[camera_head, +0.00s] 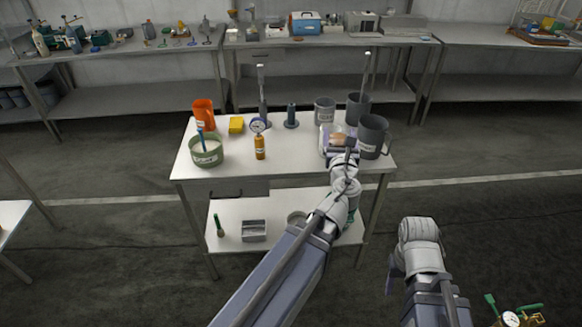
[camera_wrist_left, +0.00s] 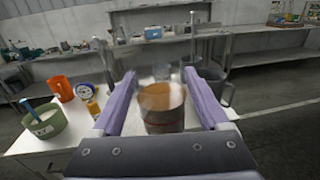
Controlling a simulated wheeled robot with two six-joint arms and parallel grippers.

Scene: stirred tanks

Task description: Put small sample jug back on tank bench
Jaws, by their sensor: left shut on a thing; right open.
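My left gripper (camera_head: 337,139) is over the right part of the white bench (camera_head: 285,163), close to the large grey jugs. It is shut on a small brown jug (camera_wrist_left: 162,110), which sits between the purple fingers in the left wrist view. In the head view the jug is mostly hidden by the gripper, and I cannot tell whether its base touches the bench top. My right gripper (camera_head: 394,273) hangs low in front of the bench to the right, apart from everything; its fingers are mostly hidden by its arm.
Grey jugs (camera_head: 373,136) stand close to the right and behind my left gripper. The bench's front middle is clear.

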